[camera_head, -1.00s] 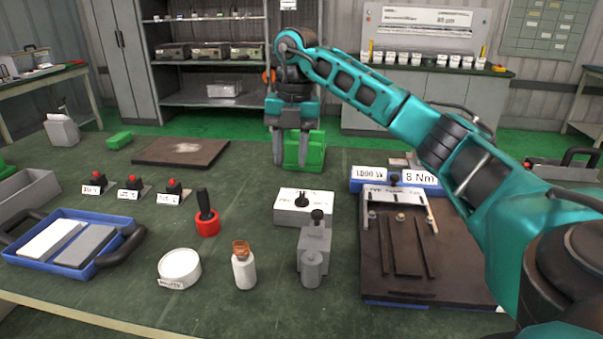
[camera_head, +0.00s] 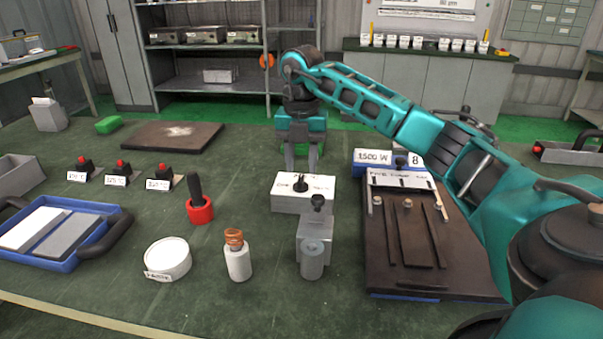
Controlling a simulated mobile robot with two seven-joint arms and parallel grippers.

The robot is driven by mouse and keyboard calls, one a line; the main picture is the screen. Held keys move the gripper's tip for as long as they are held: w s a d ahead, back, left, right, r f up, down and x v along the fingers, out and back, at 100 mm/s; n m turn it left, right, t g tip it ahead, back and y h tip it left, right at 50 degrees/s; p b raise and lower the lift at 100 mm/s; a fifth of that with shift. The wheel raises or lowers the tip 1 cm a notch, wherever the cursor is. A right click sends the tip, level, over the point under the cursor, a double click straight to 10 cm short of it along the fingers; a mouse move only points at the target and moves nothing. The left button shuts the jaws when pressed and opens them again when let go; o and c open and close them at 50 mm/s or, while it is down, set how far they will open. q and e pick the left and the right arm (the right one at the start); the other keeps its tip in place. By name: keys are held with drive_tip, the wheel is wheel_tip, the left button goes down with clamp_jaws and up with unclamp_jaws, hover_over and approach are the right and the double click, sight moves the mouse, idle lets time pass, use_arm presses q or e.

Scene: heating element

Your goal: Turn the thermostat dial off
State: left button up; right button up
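A white box with a small black dial (camera_head: 301,184) on top, the likely thermostat, stands mid-table; the white box (camera_head: 318,203) has lettering on its top that I cannot read. My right gripper (camera_head: 302,165) points down just behind the box, its two fingers apart with nothing seen between them. The fingertips end near the box's back edge; I cannot tell whether they touch it. The dial shows in front of the gripper and is not gripped. My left gripper is not in view.
A grey fixture with a black knob (camera_head: 312,246) stands just in front of the box. A dark board (camera_head: 410,265) lies to the right under my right arm. A copper coil on a white cylinder (camera_head: 238,262) and a red-based tool (camera_head: 199,210) stand left.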

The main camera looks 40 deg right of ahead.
drive_tip(key=shift+f, duration=1.15)
clamp_jaws()
